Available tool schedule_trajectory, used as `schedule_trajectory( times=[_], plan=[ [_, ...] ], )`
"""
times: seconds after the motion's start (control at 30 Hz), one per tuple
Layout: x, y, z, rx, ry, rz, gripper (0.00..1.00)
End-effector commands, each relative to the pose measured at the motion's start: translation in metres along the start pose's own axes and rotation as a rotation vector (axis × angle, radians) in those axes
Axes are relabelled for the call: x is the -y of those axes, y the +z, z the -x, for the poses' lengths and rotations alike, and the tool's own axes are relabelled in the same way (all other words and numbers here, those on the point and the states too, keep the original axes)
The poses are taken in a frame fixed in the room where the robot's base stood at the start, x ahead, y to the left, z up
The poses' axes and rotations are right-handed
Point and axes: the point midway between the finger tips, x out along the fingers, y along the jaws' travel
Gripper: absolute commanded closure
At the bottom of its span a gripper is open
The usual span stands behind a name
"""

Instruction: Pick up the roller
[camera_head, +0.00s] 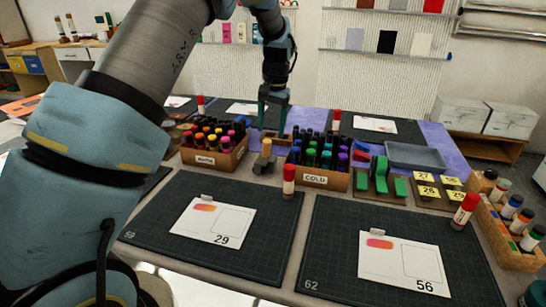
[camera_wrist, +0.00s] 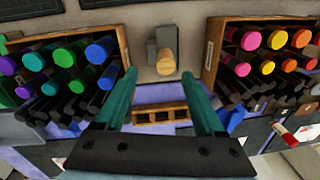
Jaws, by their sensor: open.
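A tan wooden cylinder on a grey block, likely the roller, stands between the two marker boxes in the head view (camera_head: 266,147). It also shows at the top middle of the wrist view (camera_wrist: 166,62), beyond my fingertips. My gripper (camera_head: 274,118) points down behind it, above the gap between the boxes. In the wrist view my gripper (camera_wrist: 160,76) is open, with its two teal fingers apart and nothing held between them. The roller's lower part is hard to make out.
A box of warm-coloured markers (camera_head: 215,158) stands left and a COLD box (camera_head: 322,179) right of the gap. A slotted wooden holder (camera_wrist: 160,113) shows between my fingers. Dark mats with cards (camera_head: 215,222) lie in front. Green blocks (camera_head: 380,185) stand at right.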

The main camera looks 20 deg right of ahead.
Motion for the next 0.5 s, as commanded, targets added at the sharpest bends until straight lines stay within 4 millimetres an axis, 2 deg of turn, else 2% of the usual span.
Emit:
schedule_trajectory(
  times=[0.1, 0.37, 0.5],
  plan=[
    [0.0, 0.0, -0.015, 0.001, 0.001, 0.001, 0.29],
    [0.004, 0.0, -0.035, 0.003, 0.0, 0.001, 0.29],
    [0.01, 0.0, -0.056, 0.003, 0.0, 0.003, 0.29]
  ],
)
